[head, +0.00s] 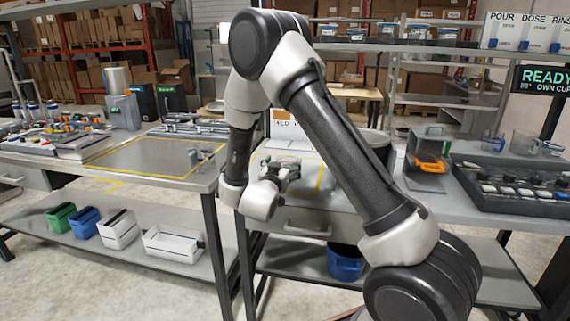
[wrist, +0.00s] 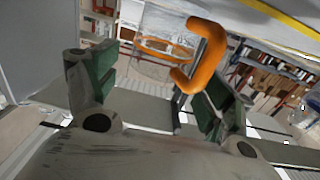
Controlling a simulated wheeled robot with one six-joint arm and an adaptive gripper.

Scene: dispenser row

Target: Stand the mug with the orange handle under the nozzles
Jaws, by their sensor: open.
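The mug (wrist: 150,46) shows in the wrist view as a clear, see-through body with an orange handle (wrist: 208,52). It looks tilted in that picture. My gripper (wrist: 160,88) is open, with a green-padded finger on each side. The handle lies ahead of and between the fingers, nearer the right one; I cannot tell if they touch. In the head view my gripper (head: 286,172) is low over the yellow-outlined area of the middle table, and I cannot make out the mug there. The nozzles are not clearly visible.
A grey stand with an orange part (head: 430,164) is on the right table. A black tray of several small items (head: 515,185) and clear cups (head: 524,143) are further right. The left table's outlined area (head: 150,158) looks mostly clear.

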